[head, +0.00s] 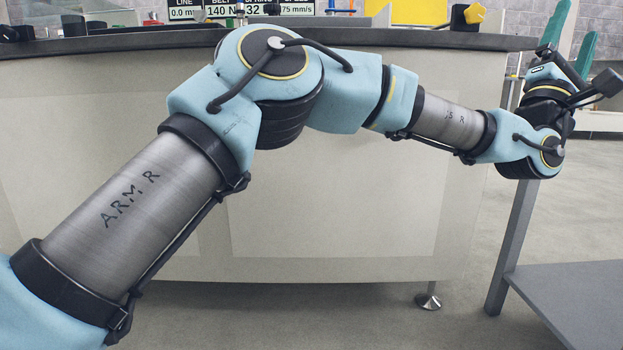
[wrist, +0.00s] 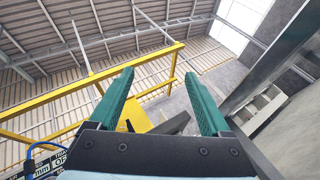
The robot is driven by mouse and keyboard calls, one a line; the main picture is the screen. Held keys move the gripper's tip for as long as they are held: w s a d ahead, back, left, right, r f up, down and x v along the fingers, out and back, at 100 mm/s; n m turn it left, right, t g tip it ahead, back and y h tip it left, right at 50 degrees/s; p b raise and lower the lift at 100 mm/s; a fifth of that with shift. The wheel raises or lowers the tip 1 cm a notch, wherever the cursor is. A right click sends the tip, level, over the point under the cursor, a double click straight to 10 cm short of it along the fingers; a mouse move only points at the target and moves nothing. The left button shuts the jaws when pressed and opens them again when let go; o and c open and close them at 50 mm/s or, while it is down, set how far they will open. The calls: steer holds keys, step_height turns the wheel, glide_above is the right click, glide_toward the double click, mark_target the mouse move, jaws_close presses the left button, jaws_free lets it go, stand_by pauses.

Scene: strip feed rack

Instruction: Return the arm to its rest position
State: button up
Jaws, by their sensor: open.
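My arm (head: 265,80) stretches across the head view from the lower left, bends at a raised elbow and runs to the right. My gripper (head: 571,30) is at the upper right of the head view, pointing upward, right of the worktop's end. In the wrist view my gripper (wrist: 160,78) shows two green fingers spread apart with nothing between them. The wrist view looks up toward the roof.
A pale cabinet with a dark worktop (head: 440,39) stands behind my arm. A display panel (head: 240,11) and a yellow knob (head: 474,13) are at its back. A grey stand (head: 570,285) is at lower right. The wrist view shows a yellow frame (wrist: 75,88).

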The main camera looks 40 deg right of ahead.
steer(key=w+a+f+m+t+y+p, duration=0.1)
steer(key=w+a+f+m+y+p, duration=0.25)
steer(key=w, duration=0.75)
steer(key=w+a+f+m+t+y, duration=0.1)
steer(key=w+f+m+t+y, duration=0.2)
steer(key=w+f, duration=0.6)
steer(key=w+a+f+m+y+p, duration=0.25)
steer(key=w+y, duration=0.25)
steer(key=w, duration=0.8)
steer(key=w+a+f+t+y+p, duration=0.2)
steer(key=w+a+f+y, duration=0.25)
steer(key=w+a, duration=0.75)
steer(key=w+a+f+t+y+p, duration=0.15)
steer(key=w+a+f+y, duration=0.5)
steer(key=a, duration=0.95)
steer(key=w+a+n+y+p, duration=0.1)
steer(key=a+n+y+p, duration=0.15)
steer(key=a, duration=2.15)
steer(key=s+a+g+y+p, duration=0.35)
steer(key=s+a, duration=0.65)
steer(key=a, duration=0.5)
step_height(320, 180, up, 37)
steer(key=p, duration=3.6)
steer(key=shift+w+d+n+h, duration=0.15)
steer(key=shift+d+n+h, duration=0.2)
